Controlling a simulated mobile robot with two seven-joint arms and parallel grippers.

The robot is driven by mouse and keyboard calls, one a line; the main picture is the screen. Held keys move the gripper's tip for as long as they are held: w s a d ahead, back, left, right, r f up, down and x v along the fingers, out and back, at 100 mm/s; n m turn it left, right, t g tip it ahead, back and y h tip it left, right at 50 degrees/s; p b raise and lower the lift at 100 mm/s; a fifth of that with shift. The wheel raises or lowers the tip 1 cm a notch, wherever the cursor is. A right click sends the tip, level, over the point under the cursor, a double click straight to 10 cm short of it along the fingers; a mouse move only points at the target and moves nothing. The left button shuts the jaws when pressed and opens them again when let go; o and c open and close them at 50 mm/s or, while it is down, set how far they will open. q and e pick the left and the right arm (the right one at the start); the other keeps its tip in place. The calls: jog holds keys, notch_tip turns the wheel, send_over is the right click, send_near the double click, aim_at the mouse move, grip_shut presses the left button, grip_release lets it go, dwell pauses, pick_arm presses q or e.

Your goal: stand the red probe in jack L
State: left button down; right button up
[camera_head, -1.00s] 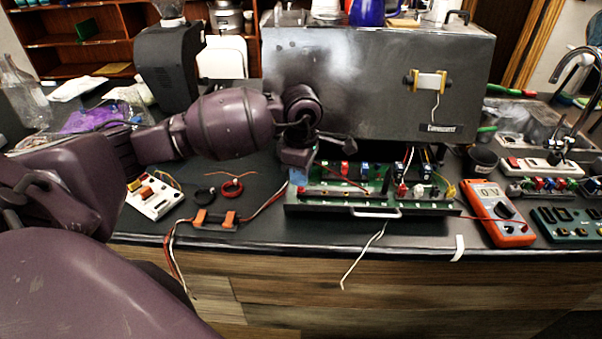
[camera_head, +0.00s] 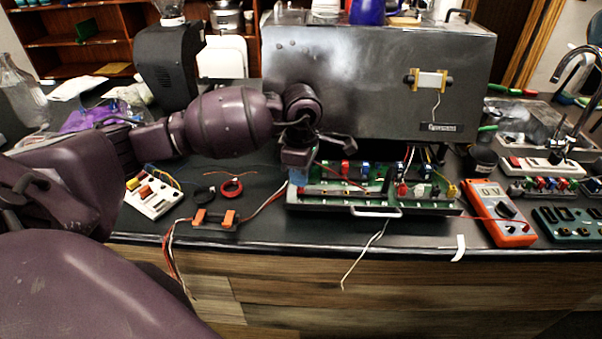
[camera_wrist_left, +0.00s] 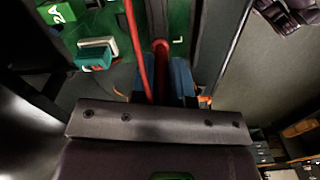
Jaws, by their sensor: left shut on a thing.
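My left gripper (camera_head: 299,174) is at the left end of the open green circuit drawer (camera_head: 375,211). Its blue fingertips point down and show in the left wrist view (camera_wrist_left: 162,80). They are shut on the red probe (camera_wrist_left: 160,58), whose body shows between them. A red lead (camera_wrist_left: 137,50) runs up beside the probe in that view. The letter L (camera_wrist_left: 178,40) is printed on the green board just right of the probe. The probe's tip and the hole of jack L are hidden, so I cannot tell whether the probe is seated. My right gripper is not in view.
The brewer's grey housing (camera_head: 370,90) rises behind the drawer. An orange multimeter (camera_head: 500,215) reading 0 V lies right of it. An orange-ended connector (camera_head: 215,219) and wire coils (camera_head: 231,188) lie left. A teal component (camera_wrist_left: 94,56) stands on the board near the gripper.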

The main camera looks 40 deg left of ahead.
pick_arm(q)
jog(key=c, duration=1)
grip_release()
jog(key=shift+c, duration=0.2)
jog(key=shift+r, duration=0.1)
notch_tip(320, 180, up, 11)
jog(key=shift+f, duration=0.15)
